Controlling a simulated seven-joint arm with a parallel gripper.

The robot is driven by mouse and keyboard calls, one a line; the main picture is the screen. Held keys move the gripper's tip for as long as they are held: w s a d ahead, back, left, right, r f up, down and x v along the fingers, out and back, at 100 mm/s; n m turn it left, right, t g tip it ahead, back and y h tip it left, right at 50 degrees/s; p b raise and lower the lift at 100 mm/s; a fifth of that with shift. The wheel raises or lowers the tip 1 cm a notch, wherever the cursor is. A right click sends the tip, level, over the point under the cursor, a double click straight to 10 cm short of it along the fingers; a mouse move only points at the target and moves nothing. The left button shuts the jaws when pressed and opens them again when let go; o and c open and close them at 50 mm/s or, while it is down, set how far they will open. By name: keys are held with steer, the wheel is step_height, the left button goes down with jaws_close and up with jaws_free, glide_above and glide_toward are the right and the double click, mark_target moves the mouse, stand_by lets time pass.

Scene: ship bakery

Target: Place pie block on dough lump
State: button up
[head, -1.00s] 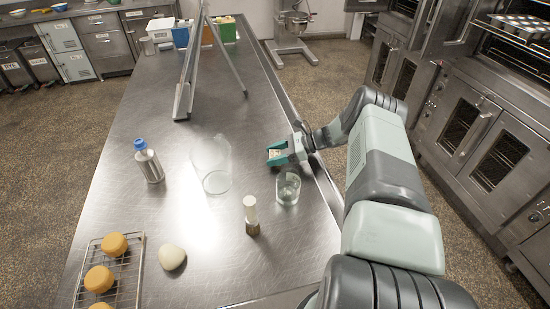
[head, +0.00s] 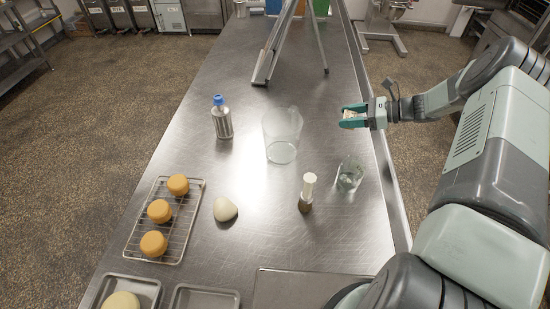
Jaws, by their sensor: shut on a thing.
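My gripper (head: 346,117) is at the right side of the steel table, beyond the small glass. Its green fingers are shut on a small cream-coloured block, which seems to be the pie block (head: 350,115). The fingers hide part of the block. A smooth, pale, rounded lump, which looks like the dough lump (head: 225,209), sits on the bare table right of the wire rack. It is well apart from my gripper, nearer the camera and to the left.
A wire rack (head: 134,249) holds three orange-brown rounds. A large clear jar (head: 282,138), a small glass (head: 349,175), a white-topped bottle (head: 307,192) and a blue-capped bottle (head: 222,118) stand between. A metal stand (head: 268,62) is farther back. Trays (head: 205,298) lie in front.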

step_height(320, 180, up, 10)
steer(key=shift+f, duration=0.1)
steer(key=s+a+n+g, duration=0.1)
steer(key=s+a+g, duration=0.15)
steer(key=a, duration=0.75)
steer(key=n+g, duration=0.6)
glide_above(220, 205)
steer(key=shift+t+h, duration=0.3)
steer(key=shift+t, duration=0.05)
step_height(220, 205, down, 15)
steer(key=shift+f, duration=0.1)
steer(key=shift+f, duration=0.15)
steer(key=o, duration=1)
steer(key=shift+o, duration=0.2)
